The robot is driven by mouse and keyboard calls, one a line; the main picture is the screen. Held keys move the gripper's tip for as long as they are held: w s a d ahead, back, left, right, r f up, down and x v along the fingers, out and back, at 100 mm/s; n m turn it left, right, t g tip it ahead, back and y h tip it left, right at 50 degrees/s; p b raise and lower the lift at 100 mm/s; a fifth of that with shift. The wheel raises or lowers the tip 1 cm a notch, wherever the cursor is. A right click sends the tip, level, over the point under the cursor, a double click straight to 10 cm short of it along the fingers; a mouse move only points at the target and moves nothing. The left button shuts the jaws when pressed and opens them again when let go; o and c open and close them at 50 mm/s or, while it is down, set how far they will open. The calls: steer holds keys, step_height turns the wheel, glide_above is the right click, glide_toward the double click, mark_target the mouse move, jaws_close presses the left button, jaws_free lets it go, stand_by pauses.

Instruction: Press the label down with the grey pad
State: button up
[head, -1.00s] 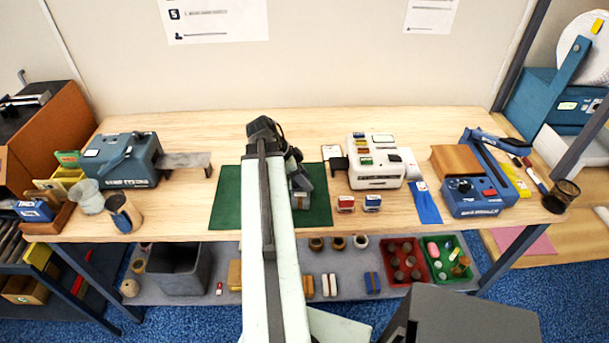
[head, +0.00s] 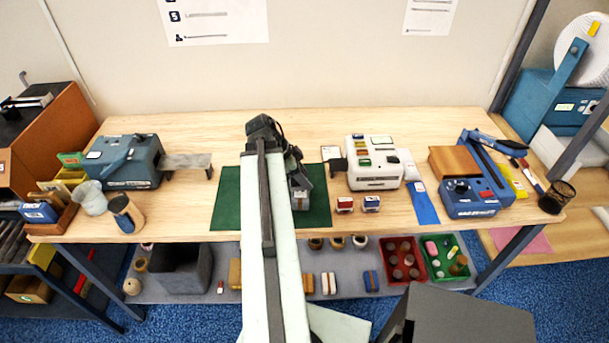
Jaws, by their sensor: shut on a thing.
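My gripper (head: 300,196) is over the right part of the green mat (head: 228,200), partly hidden by my own arm. It is shut on a small greyish block (head: 300,204), which looks like the grey pad. I cannot tell whether the block touches the mat or anything on it. No label can be made out under the gripper; my arm and gripper hide that part of the mat.
Two small stamp-like blocks (head: 344,205) stand right of the mat. A blue strip (head: 424,208) and a blue machine (head: 470,208) are farther right. The back of the table is clear.

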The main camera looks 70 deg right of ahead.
step_height(320, 180, up, 5)
steer(key=p, duration=0.4)
steer(key=shift+f, duration=0.2)
